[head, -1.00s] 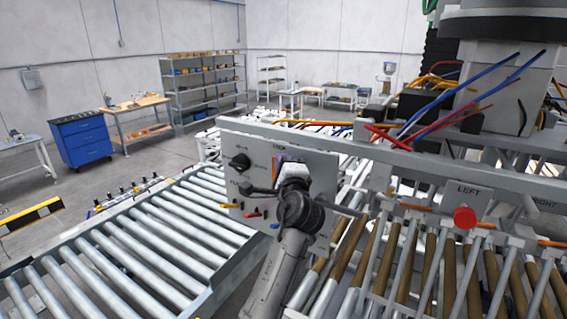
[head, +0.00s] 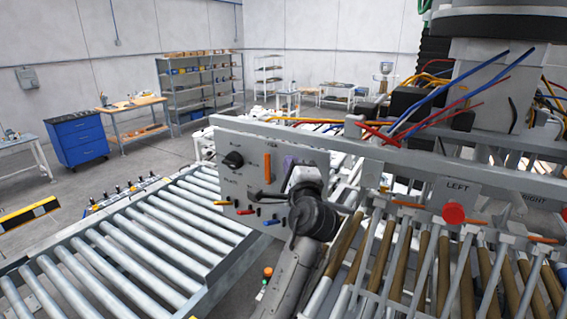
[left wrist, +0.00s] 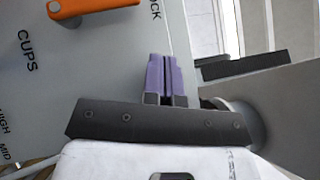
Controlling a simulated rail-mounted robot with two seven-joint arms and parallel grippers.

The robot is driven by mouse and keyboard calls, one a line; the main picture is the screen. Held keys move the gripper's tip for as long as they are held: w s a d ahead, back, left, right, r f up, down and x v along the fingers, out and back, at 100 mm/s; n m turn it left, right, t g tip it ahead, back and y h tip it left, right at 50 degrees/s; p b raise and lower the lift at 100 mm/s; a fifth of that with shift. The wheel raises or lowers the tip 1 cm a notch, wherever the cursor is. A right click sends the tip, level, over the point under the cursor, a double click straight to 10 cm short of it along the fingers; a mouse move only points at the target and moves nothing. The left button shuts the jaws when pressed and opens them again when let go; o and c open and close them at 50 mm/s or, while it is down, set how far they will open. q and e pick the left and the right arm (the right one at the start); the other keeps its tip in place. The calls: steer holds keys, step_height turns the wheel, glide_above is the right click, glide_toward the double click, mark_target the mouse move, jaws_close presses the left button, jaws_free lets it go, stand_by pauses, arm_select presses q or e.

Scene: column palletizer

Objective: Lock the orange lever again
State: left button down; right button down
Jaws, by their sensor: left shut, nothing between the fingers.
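The orange lever (head: 267,167) stands upright on the grey control panel (head: 222,146), below a small label, in the head view. In the left wrist view the orange lever (left wrist: 95,8) is at the top left, cut off by the edge, its end near lettering ending in "OCK". My left gripper (head: 290,162) is just right of the lever, in front of the panel. Its purple fingers (left wrist: 166,80) are shut together with nothing between them and are apart from the lever. Their exact distance to the panel is unclear. My right gripper is out of view.
The panel also carries a black knob (head: 233,160) and small coloured levers low down. A roller conveyor (head: 130,240) lies left.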

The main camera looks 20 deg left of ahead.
arm_select(q)
steer(key=r+b+v, duration=0.1)
steer(key=b+v, duration=0.1)
steer(key=v, duration=0.6)
steer(key=shift+s+d+r, duration=0.15)
steer(key=shift+r, duration=0.1)
